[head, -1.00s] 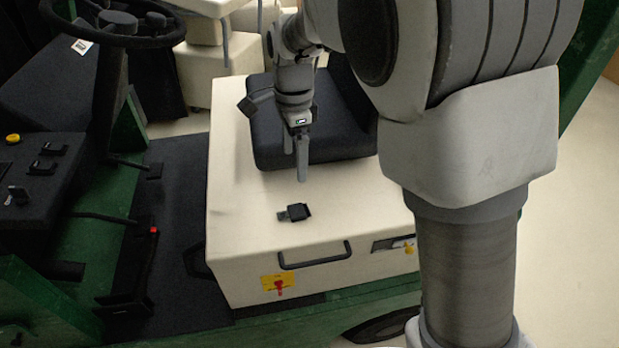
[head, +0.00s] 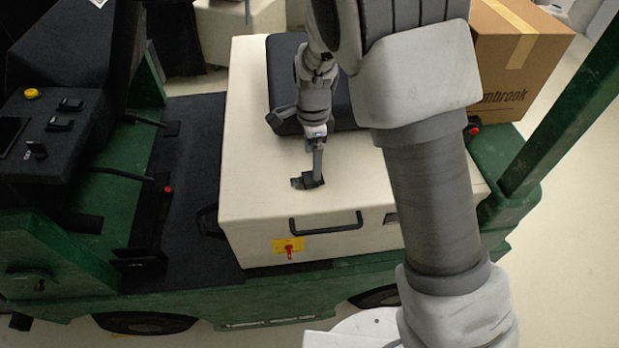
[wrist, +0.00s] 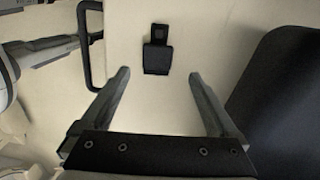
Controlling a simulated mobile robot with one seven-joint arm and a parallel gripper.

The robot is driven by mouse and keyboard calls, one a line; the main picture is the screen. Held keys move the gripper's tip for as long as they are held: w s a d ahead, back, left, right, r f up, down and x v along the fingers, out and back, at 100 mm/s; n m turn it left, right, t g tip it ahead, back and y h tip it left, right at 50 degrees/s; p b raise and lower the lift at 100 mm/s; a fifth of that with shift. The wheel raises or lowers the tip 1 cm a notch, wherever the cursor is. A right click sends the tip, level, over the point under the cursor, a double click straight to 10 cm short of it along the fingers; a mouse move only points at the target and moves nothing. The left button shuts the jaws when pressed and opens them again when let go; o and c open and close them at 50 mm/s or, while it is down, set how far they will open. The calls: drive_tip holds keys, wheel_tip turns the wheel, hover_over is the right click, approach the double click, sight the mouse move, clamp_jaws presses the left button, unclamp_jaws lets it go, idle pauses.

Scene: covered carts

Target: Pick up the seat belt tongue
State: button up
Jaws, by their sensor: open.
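The seat belt tongue (head: 307,181) is a small dark piece with a greyer flat end, lying on the cream seat box (head: 255,160) near its handle side. In the wrist view the tongue (wrist: 157,50) lies flat on the cream surface, beyond the fingertips and roughly midway between their lines. My gripper (head: 317,170) points down at the tongue in the head view, its fingers overlapping part of it there. In the wrist view my gripper (wrist: 158,76) is open, with nothing between its two fingers.
A black seat cushion (head: 345,115) sits on the box behind the gripper; it also shows at the right of the wrist view (wrist: 280,85). A black handle (head: 326,223) is on the box front. A cardboard box (head: 515,70) stands at the right. Cream surface around the tongue is bare.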

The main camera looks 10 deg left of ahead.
sight(310, 177)
drive_tip(key=shift+s+a+f+p, duration=0.15)
drive_tip(key=shift+s+f+p, duration=0.05)
drive_tip(key=shift+f, duration=1.2)
drive_tip(key=shift+s+a+f+p, duration=0.15)
drive_tip(key=shift+f, duration=1.2)
drive_tip(key=shift+c, duration=0.2)
drive_tip(key=c, duration=1.4)
drive_tip(key=shift+c, duration=0.3)
drive_tip(key=shift+r, duration=0.15)
